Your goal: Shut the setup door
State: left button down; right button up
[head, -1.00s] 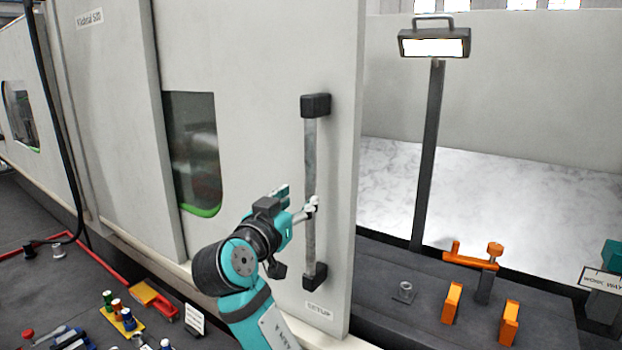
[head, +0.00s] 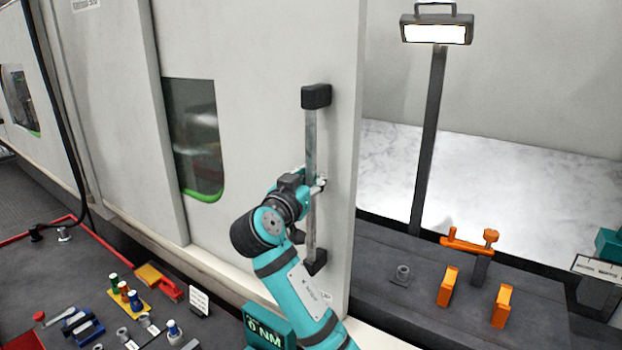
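The setup door (head: 255,60) is a large pale panel with a dark window. It stands part open, with the bay showing past its right edge. Its handle is an upright grey bar (head: 310,145) between two black mounts. My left gripper is not in view.
A work lamp (head: 437,30) on a dark post stands in the opening. Orange blocks (head: 448,287) and an orange clamp (head: 470,243) sit on the dark bed at right. Several tools and coloured bottles (head: 124,291) lie on the dark, red-edged surface at lower left.

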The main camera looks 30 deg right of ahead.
grip_shut()
jog(key=shift+w+d+f, duration=0.2)
jog(key=shift+d+f, duration=0.05)
